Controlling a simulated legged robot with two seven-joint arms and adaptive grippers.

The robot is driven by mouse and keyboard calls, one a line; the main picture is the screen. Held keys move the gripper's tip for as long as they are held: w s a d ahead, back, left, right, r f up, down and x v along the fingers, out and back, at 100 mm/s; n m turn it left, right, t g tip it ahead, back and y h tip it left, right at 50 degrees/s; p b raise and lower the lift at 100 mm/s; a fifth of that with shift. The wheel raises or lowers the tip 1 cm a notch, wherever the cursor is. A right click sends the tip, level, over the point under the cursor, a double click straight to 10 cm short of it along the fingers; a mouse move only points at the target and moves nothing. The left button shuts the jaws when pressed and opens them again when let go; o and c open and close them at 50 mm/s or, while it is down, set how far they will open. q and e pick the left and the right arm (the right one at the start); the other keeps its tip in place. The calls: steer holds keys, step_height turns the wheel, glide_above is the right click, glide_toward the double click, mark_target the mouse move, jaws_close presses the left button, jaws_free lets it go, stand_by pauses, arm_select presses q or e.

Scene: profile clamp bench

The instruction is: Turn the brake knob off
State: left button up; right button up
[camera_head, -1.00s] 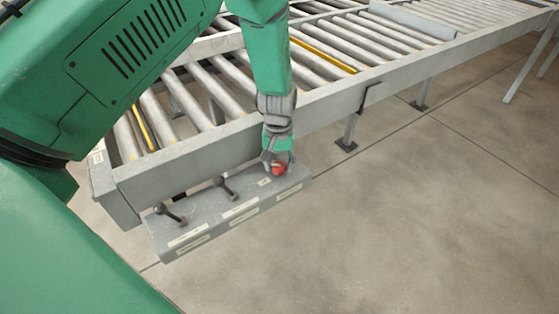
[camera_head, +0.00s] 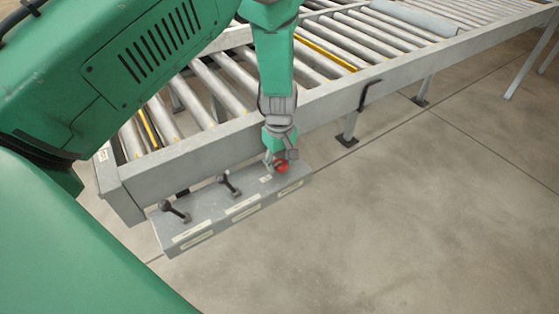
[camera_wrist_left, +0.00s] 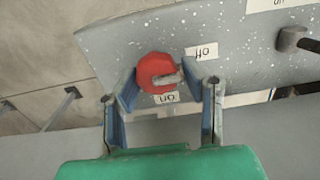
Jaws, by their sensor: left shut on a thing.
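The red brake knob (camera_head: 282,167) sits at the right end of a grey control box (camera_head: 207,223). My left gripper (camera_head: 276,162) reaches down to it from above, its fingers shut on the knob. In the left wrist view the red knob (camera_wrist_left: 153,69) lies between the fingertips of my left gripper (camera_wrist_left: 160,84). A pale pointer on the knob points right in that view, roughly between the "off" label (camera_wrist_left: 203,53) and the "on" label (camera_wrist_left: 165,98). Both labels appear upside down there. My right gripper is not in view.
Two dark levers, one at the left end (camera_head: 175,211) and one mid-box (camera_head: 229,185), stand on the same control box. A roller conveyor (camera_head: 330,105) with a grey side rail runs behind it. The concrete floor (camera_head: 430,220) at right is open.

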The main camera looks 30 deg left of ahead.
mark_target(281, 162)
arm_select(q)
steer(key=shift+s+d+f, duration=0.25)
steer(key=shift+s, duration=0.05)
steer(key=o, duration=1.2)
steer(key=shift+c, duration=0.2)
steer(key=shift+w+r, duration=0.1)
steer(key=shift+w, duration=0.1)
steer(key=shift+r, duration=0.2)
step_height(281, 162, up, 12)
steer(key=shift+w+f, duration=0.15)
steer(key=shift+f, duration=0.05)
